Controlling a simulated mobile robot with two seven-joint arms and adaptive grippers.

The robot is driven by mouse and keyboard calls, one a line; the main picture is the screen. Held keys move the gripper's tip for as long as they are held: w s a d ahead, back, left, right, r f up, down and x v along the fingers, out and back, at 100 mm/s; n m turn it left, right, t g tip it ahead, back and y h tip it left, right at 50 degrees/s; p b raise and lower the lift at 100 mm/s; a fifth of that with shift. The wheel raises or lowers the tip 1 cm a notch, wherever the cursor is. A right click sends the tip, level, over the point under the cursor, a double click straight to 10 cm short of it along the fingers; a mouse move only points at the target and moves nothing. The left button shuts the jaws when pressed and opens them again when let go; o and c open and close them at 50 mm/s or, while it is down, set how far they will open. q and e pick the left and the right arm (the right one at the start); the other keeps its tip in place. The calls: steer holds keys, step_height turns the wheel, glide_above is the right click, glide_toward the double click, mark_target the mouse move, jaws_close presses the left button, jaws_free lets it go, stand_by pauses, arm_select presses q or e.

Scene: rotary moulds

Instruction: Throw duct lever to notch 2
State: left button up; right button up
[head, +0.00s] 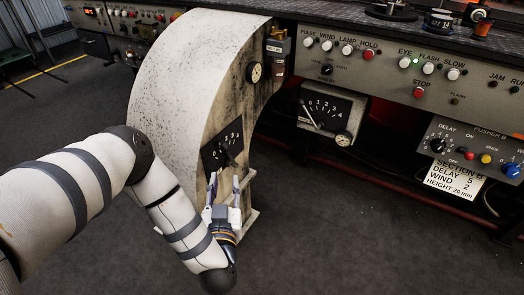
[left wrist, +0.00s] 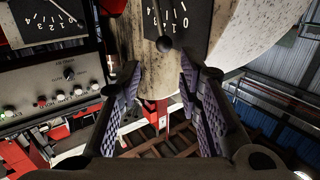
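The duct lever (head: 228,157) sticks out of a black plate (head: 212,155) numbered 0 to 4 on the curved, speckled white duct. In the left wrist view the lever's dark round knob (left wrist: 164,43) hangs at the top, with the 0 and 1 marks to its right. I cannot tell which notch it stands at. My left gripper (head: 230,178) is open just below the lever. In the left wrist view its two fingers (left wrist: 160,80) are spread wide, nothing is between the pads, and the knob lies beyond the tips. My right gripper is not in view.
A second numbered dial box with a lever (head: 330,112) hangs right of the duct. A round gauge (head: 255,73) sits on the duct's side. Control panels (head: 400,70) with buttons and a note card (head: 457,179) are at the right. Grey floor in front is clear.

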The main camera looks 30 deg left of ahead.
mark_target(225, 148)
arm_select(q)
steer(key=x, duration=0.4)
steer(key=b+x, duration=0.1)
steer(key=x, duration=0.3)
steer(key=r+b+x, duration=0.1)
steer(key=x, duration=0.3)
steer(key=shift+a, duration=0.35)
jaws_close()
steer(key=shift+w+r, duration=0.25)
steer(key=shift+r, duration=0.1)
steer(key=shift+w+d+r+g+p, duration=0.15)
steer(key=shift+w+r+g+p, duration=0.15)
steer(key=shift+w+r+p, duration=0.5)
steer(key=shift+w+f+m+g+h+p, duration=0.2)
steer(key=shift+w+f+m+g+p, duration=0.1)
steer(key=shift+w+m+g+p, duration=0.2)
steer(key=shift+w+f+m+g+h+p, duration=0.2)
steer(key=shift+w+f+m+g+p, duration=0.15)
steer(key=shift+w+g, duration=0.25)
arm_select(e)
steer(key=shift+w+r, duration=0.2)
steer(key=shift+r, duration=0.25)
